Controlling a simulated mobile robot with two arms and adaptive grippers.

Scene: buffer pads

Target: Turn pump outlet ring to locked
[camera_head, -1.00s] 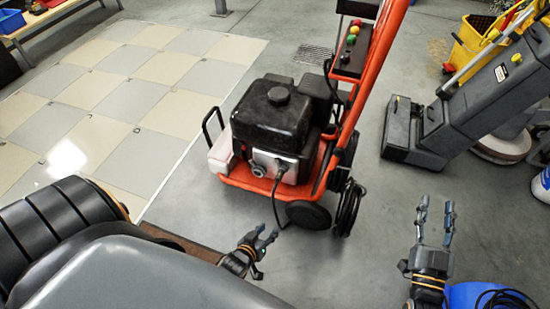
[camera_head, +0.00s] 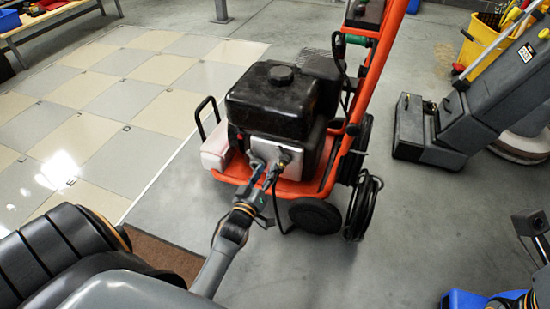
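The pump (camera_head: 270,100) is a black engine block with a silver front, mounted on an orange wheeled frame. Its metal outlet fittings (camera_head: 284,156) are low on the silver front; I cannot make out a separate ring or its lock mark. My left gripper (camera_head: 263,170) is right at these fittings, fingers pointing at the pump front. Its fingers partly cover the fittings, and I cannot tell whether they are closed on anything. My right gripper (camera_head: 531,224) is at the right edge, partly cut off, apart from the pump, with its fingers spread and empty.
The orange frame (camera_head: 385,70) rises behind the pump, with a black wheel (camera_head: 314,216) and a coiled black hose (camera_head: 362,208) at its right. A grey floor machine (camera_head: 430,130) stands to the right. A brown mat (camera_head: 165,254) lies at front left.

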